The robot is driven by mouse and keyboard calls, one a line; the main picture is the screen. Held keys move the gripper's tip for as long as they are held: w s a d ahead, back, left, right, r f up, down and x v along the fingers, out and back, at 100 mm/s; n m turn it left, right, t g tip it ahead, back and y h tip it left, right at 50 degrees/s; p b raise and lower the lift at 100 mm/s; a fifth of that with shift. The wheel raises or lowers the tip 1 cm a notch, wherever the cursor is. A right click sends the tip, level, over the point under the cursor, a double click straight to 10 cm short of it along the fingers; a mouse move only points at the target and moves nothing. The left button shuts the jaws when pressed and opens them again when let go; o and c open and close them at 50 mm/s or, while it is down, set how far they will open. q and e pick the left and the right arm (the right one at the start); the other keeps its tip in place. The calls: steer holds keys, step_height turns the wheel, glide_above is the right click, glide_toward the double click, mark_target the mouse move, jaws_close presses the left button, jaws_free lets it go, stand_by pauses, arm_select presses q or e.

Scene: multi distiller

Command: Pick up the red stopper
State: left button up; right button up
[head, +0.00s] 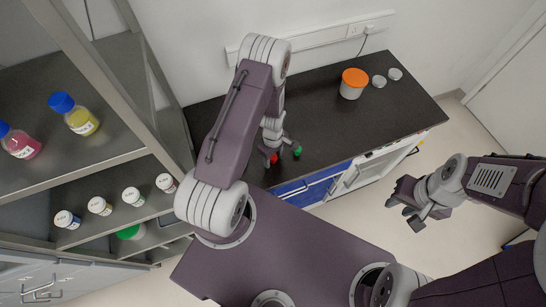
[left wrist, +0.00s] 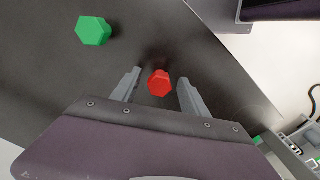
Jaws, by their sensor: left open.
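The red stopper (left wrist: 159,83) is a small hexagonal-topped piece on the dark bench top. In the left wrist view it sits between the two fingers of my left gripper (left wrist: 158,92), with a gap to each finger. In the head view the red stopper (head: 274,158) shows as a small red spot beside my left gripper (head: 279,147). The left gripper is open and points down at the bench. My right gripper (head: 403,206) hangs over the floor at the right, away from the bench, with its fingers apart and nothing between them.
A green stopper (left wrist: 93,31) stands close to the red one; it also shows in the head view (head: 297,151). An orange-lidded jar (head: 354,83) and two small pale items (head: 379,81) are further back on the bench (head: 330,120). Shelves with bottles (head: 80,115) stand at left.

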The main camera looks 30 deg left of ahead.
arm_select(q)
jaws_close()
steer(key=shift+r, duration=0.15)
